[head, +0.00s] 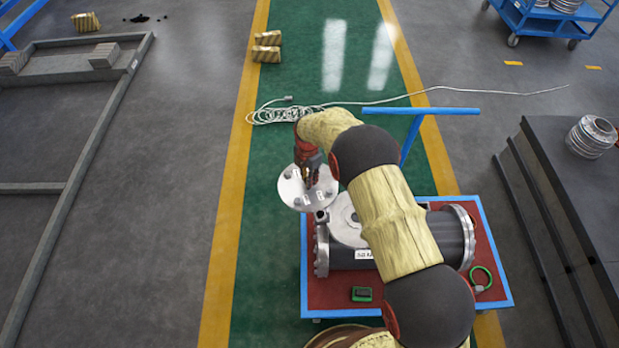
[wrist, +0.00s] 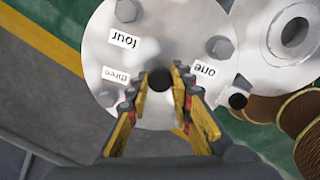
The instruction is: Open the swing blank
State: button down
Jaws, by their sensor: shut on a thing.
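The swing blank is a round grey metal disc (head: 291,190) with bolts and small labels, also in the wrist view (wrist: 168,32), where the labels read one, three and four. My gripper (head: 311,178) is over it, its fingers shut around a dark round knob (wrist: 159,80) on the disc's face. The disc sits to the left of the shell (head: 400,240), beside its upward-facing flange (head: 345,222). The wrist view shows this flange (wrist: 270,38) with its hole uncovered. A dark hinge pin (wrist: 237,100) lies between disc and flange. My arm hides part of the shell.
The shell lies on a cart with a red top (head: 330,297) and blue rim. A green-and-black device (head: 361,294) and a green ring (head: 482,278) lie on it. A cable coil (head: 285,115) lies behind. A dark bench (head: 575,210) stands right.

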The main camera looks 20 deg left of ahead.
jog(key=c, duration=1.6)
grip_release()
jog(key=shift+o, duration=0.2)
notch_tip(320, 180, up, 12)
